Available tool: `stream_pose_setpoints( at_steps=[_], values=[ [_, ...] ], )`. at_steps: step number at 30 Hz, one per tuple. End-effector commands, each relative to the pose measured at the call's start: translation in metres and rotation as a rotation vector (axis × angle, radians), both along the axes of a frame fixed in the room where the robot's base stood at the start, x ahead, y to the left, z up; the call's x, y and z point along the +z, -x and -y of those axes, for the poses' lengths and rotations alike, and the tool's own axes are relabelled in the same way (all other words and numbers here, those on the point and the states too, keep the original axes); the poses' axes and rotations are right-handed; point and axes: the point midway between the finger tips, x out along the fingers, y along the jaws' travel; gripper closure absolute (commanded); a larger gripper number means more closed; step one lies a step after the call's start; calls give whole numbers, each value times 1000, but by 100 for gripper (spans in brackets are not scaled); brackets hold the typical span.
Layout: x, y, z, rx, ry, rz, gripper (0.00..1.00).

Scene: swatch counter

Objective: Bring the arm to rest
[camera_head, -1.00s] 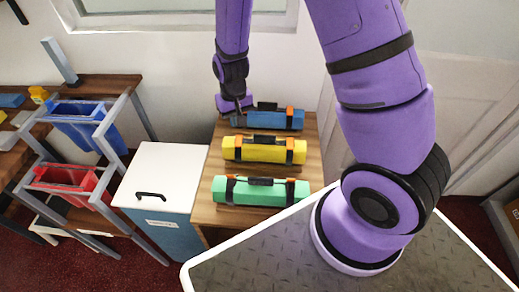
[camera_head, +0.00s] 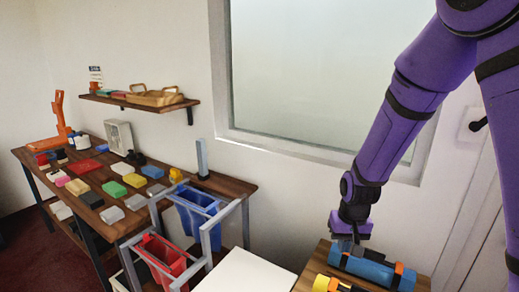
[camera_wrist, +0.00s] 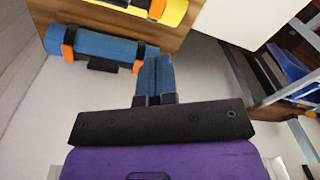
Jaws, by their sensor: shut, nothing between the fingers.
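My gripper (camera_head: 342,244) hangs at the end of my purple arm, in front of the wall and by the left end of the blue case in the head view. In the wrist view my gripper's two blue-grey fingers (camera_wrist: 154,78) are together with nothing between them. The blue case (camera_head: 367,266) with orange and black straps lies on a wooden surface; it also shows in the wrist view (camera_wrist: 97,46), apart from the fingers. I cannot tell the exact height of the fingers above the surface.
A yellow case (camera_head: 326,285) lies beside the blue one, cut by the frame edge. Left of it are a white lid (camera_head: 245,274), a rack with red (camera_head: 165,258) and blue (camera_head: 195,215) bins, and a bench (camera_head: 232,190) with several coloured blocks. A shelf (camera_head: 140,104) is on the wall.

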Motion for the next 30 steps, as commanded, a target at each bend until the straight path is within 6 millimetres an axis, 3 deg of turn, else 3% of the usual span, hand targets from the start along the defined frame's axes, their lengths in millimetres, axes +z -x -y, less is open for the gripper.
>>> stream_pose_setpoints(
  at_steps=[3,15,30],
  values=[
    [40,6,5,4,-16,41,100],
    [147,49,25,25,-42,155,100],
    [244,137,51,47,-16,302,100]
  ],
)
